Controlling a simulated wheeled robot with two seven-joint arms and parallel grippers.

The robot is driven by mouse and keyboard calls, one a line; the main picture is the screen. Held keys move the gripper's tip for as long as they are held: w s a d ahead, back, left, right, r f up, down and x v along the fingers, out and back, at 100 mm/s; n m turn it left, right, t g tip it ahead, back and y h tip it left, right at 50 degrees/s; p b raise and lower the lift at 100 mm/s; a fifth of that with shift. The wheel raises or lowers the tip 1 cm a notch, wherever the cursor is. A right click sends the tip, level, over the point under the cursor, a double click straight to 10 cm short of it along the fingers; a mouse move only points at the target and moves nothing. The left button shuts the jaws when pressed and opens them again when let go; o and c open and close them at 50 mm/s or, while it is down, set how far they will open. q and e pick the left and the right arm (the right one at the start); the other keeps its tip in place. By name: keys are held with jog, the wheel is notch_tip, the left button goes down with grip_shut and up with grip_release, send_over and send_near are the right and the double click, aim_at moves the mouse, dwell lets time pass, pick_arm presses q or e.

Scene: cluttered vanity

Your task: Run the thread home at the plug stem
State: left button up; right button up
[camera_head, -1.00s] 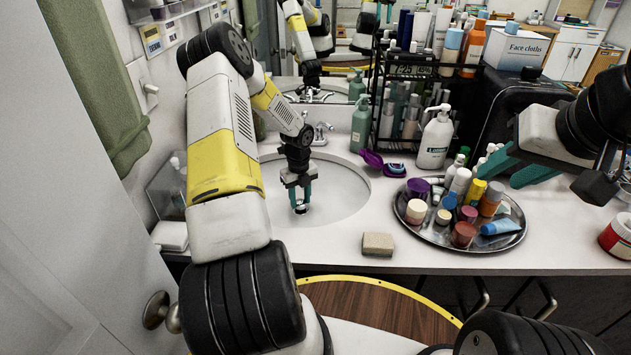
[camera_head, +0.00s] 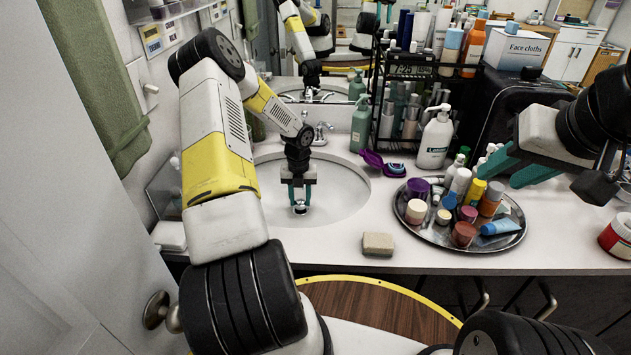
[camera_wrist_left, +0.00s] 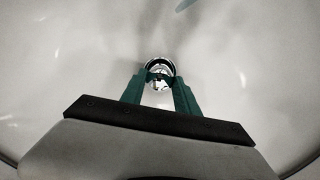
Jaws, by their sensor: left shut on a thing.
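My left gripper (camera_head: 300,200) points down into the white sink basin (camera_head: 340,200). Its teal fingers are shut on a small shiny metal plug (camera_head: 300,210) low over the bottom of the basin. In the left wrist view the plug (camera_wrist_left: 160,68) shows as a round chrome piece between the fingertips (camera_wrist_left: 160,84). Its stem and any thread are hidden, and I cannot tell how it sits in the drain. My right gripper (camera_head: 516,168) is at the right above the counter, its teal fingers apart and empty.
A round metal tray (camera_head: 425,232) of bottles and jars stands right of the sink. A tan sponge (camera_head: 378,244) lies at the counter's front. A pump bottle (camera_head: 435,140), a purple item (camera_head: 371,159) and a black rack (camera_head: 405,75) stand behind. The faucet (camera_head: 321,132) is behind the basin.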

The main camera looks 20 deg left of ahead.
pick_arm(q)
jog(key=shift+m, duration=1.9)
grip_shut()
jog(key=o, duration=1.1)
grip_release()
jog(key=shift+w+r, duration=0.1)
jog(key=shift+o, duration=1.2)
jog(key=shift+w, duration=0.1)
